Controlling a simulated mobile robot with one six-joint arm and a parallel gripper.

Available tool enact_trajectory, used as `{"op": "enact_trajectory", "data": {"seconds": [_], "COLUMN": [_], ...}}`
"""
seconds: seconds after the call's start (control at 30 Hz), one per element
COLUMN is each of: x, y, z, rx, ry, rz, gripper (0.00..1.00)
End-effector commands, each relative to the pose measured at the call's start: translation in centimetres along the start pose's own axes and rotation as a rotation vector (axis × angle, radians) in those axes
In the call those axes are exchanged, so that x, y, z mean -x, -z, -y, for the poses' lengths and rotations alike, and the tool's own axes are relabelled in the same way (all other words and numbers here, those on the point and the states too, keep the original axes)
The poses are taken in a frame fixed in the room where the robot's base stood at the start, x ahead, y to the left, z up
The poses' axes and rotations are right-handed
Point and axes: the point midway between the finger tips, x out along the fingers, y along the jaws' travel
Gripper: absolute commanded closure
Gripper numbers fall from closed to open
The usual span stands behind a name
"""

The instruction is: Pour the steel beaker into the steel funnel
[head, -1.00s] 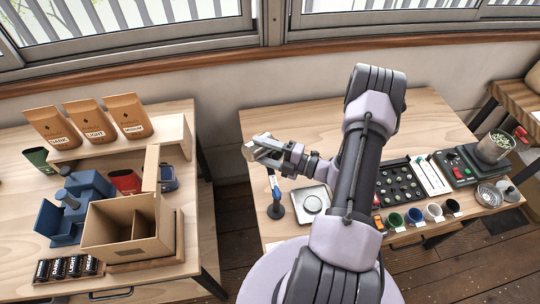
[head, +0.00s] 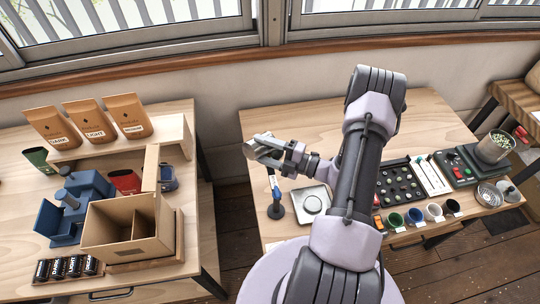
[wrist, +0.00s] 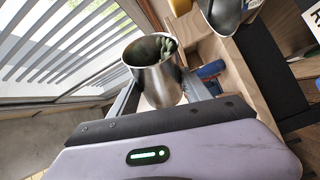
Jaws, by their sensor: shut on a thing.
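The steel beaker (wrist: 158,84) is between the two fingers of my gripper (wrist: 160,98) in the wrist view. Its open mouth shows, with something green inside near the rim. In the head view my gripper (head: 282,153) is shut on the beaker (head: 262,145), above the left part of the right-hand table and clear of its top. The beaker appears small and tilted there. A second steel vessel (wrist: 222,14) is cut off by the top edge of the wrist view. I cannot tell whether it is the steel funnel, and I cannot make out the funnel in the head view.
The left table holds a cardboard box (head: 100,232), a blue device (head: 66,210) and bags (head: 131,117) on a shelf. Below my gripper stand a dark stand (head: 276,210) and a scale (head: 311,203). Coloured cups (head: 415,216) line the right table's front. A gap separates the tables.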

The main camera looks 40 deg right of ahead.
Motion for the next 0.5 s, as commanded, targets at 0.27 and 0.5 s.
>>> {"op": "enact_trajectory", "data": {"seconds": [0.27, 0.5], "x": [0.05, 0.08], "y": [-0.07, -0.11], "z": [-0.12, -0.21], "rx": [-0.022, -0.040], "ry": [-0.010, -0.017], "rz": [-0.003, -0.004], "gripper": [0.95, 0.95]}}
